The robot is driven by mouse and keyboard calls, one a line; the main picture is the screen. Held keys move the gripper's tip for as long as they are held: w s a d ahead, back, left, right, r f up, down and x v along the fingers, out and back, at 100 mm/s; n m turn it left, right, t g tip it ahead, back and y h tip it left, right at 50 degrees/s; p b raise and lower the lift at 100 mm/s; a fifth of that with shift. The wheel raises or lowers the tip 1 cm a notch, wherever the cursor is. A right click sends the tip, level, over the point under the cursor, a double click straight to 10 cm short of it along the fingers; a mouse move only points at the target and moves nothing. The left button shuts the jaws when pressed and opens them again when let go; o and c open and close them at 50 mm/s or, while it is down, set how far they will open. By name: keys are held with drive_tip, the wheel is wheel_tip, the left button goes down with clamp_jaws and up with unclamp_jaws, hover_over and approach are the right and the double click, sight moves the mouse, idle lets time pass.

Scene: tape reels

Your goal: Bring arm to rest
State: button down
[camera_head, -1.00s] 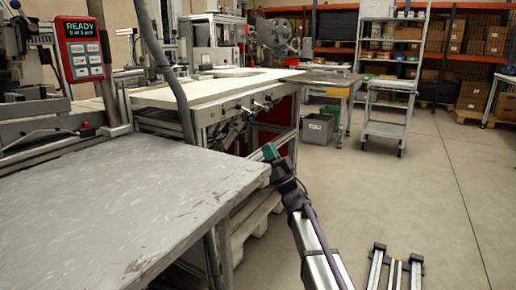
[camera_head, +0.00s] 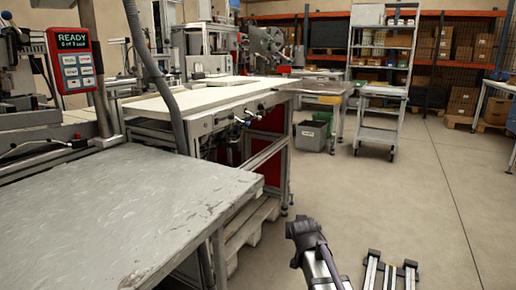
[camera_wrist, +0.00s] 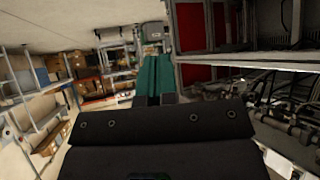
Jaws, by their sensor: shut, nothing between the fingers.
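My gripper (camera_wrist: 155,60) shows in the wrist view as two teal fingers side by side, closed together with nothing between them. In the head view my arm (camera_head: 312,250) is low at the bottom centre, to the right of the grey worktable and over open floor. The teal fingers are hidden there; only the dark wrist end and a silver link show. My arm is apart from the table.
The worn grey worktable (camera_head: 130,210) is at the left, with its corner near my arm. A white-topped machine bench (camera_head: 200,98) stands behind it. A grey bin (camera_head: 310,135) and a shelf trolley (camera_head: 378,125) are farther back. The floor (camera_head: 430,190) at the right is clear.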

drive_tip(key=s+d+f+n+g+p, duration=0.2)
drive_tip(key=s+g, duration=0.8)
drive_tip(key=s, duration=1.7)
wheel_tip(320, 180, up, 38)
drive_tip(key=d+m+y+p, duration=0.1)
drive_tip(key=p, duration=3.9)
drive_tip(key=shift+s+r, duration=0.15)
drive_tip(key=shift+s, duration=0.3)
drive_tip(key=shift+d, duration=0.15)
